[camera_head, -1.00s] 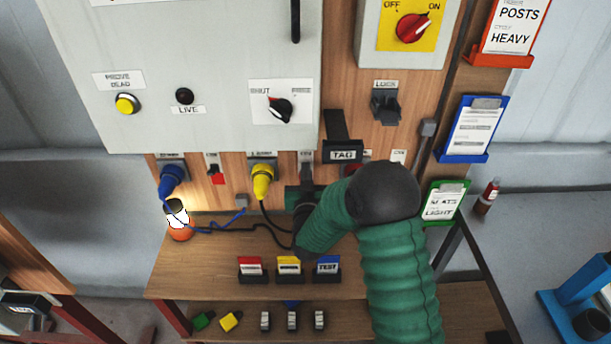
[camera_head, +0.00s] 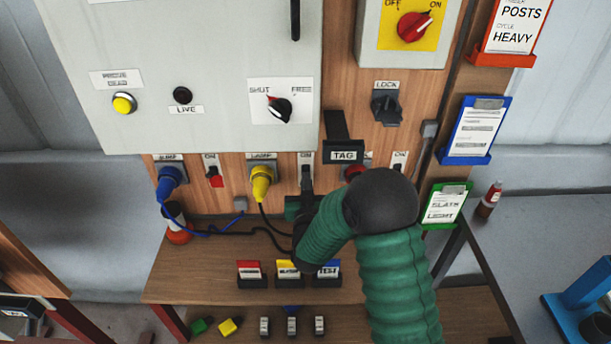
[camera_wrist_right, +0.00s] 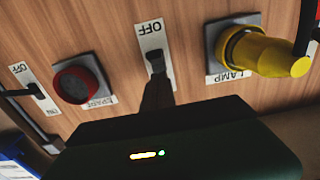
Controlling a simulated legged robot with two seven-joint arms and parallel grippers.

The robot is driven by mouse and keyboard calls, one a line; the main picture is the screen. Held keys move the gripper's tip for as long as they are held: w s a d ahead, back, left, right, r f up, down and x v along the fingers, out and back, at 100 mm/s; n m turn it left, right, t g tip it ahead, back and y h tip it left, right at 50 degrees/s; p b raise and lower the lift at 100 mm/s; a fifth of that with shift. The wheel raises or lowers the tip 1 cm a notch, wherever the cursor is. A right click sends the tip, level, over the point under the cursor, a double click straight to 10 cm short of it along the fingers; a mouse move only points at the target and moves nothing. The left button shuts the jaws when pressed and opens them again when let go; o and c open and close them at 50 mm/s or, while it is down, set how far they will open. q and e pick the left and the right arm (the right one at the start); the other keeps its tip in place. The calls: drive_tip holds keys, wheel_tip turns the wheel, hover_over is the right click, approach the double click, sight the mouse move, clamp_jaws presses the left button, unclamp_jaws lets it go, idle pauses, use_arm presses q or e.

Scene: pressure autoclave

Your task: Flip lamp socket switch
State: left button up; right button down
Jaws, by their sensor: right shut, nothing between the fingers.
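The yellow lamp plug (camera_head: 262,182) sits in its socket under the LAMP label. It also shows in the right wrist view (camera_wrist_right: 265,52). The lamp switch is on the white plate (camera_head: 306,158) just right of that socket; in the right wrist view its dark lever (camera_wrist_right: 155,62) stands beside the OFF lettering. My right gripper (camera_head: 306,182) is shut and empty, its dark fingertips just below the switch. In the wrist view the fingers (camera_wrist_right: 158,95) reach up to the lever; whether they touch it I cannot tell. The lamp (camera_head: 177,224) at the left is dark. My left gripper is out of view.
A blue plug (camera_head: 169,181) and a red switch (camera_head: 215,178) are to the left.

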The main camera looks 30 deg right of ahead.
drive_tip(key=v, duration=0.8)
drive_tip(key=shift+r, duration=0.45)
idle(0.3)
drive_tip(key=s+a+f+n+g+y+p, duration=0.2)
drive_tip(key=a+f+n+g+y, duration=0.25)
drive_tip(key=a+y, duration=0.35)
drive_tip(key=s+a+f+n+g, duration=0.1)
drive_tip(key=s+a+f+g, duration=0.1)
drive_tip(key=s, duration=0.6)
drive_tip(key=s+a+f+n+g+y+p, duration=0.1)
drive_tip(key=s+a+f+g, duration=0.1)
drive_tip(key=s+g, duration=0.4)
drive_tip(key=s+a, duration=0.1)
drive_tip(key=s, duration=0.2)
drive_tip(key=shift+s+a+y, duration=0.3)
drive_tip(key=shift+a, duration=0.05)
